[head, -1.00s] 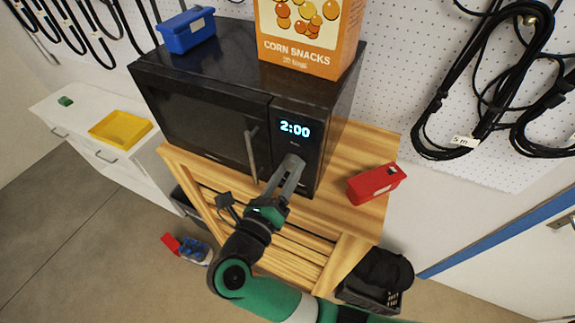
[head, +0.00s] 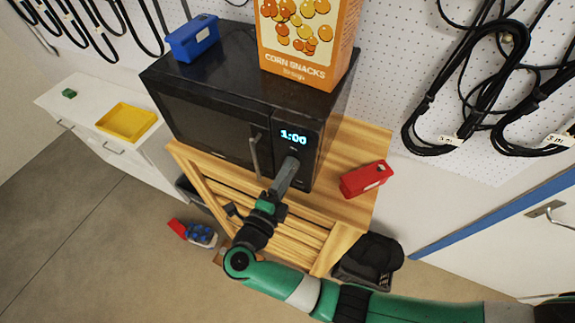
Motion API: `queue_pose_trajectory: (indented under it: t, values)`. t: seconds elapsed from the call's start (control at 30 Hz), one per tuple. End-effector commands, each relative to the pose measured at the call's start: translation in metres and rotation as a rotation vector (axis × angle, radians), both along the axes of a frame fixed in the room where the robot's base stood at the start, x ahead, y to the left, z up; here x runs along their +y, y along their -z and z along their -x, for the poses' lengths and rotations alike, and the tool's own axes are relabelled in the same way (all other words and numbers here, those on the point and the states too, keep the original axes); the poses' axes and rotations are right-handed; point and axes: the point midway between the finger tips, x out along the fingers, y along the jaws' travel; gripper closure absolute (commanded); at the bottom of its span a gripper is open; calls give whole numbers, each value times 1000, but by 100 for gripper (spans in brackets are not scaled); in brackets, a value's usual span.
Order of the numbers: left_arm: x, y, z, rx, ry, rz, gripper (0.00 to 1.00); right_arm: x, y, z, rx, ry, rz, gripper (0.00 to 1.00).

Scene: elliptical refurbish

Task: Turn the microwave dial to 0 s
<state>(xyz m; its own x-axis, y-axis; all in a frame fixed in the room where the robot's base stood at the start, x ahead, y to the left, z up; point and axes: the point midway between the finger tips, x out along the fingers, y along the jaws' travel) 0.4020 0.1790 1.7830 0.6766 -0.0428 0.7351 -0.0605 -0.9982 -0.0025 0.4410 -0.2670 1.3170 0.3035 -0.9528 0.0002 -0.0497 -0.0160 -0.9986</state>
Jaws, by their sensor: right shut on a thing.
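The black microwave (head: 205,125) stands on a wooden bench, with its front toward me. The dial itself is hidden behind the fingers. The door handle (head: 254,157) is just left of the gripper. My left gripper is not in view.
A corn snacks box (head: 303,45) and a blue bin (head: 193,38) sit on top of the microwave. A red bin (head: 364,179) lies on the wooden bench (head: 350,142) to the right. A yellow tray (head: 126,122) is on the white cabinet at left.

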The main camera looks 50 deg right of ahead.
Motion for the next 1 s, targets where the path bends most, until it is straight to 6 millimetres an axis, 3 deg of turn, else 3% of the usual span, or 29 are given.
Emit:
queue_pose_trajectory:
  t: [0.03,0.5,1.0]
  values:
    - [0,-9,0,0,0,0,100,0,-5,0,45,-1,14,100]
    - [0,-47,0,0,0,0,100,0,-5,0,469,0,149,100]
    - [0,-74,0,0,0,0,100,0,-3,-1,849,-1,270,100]
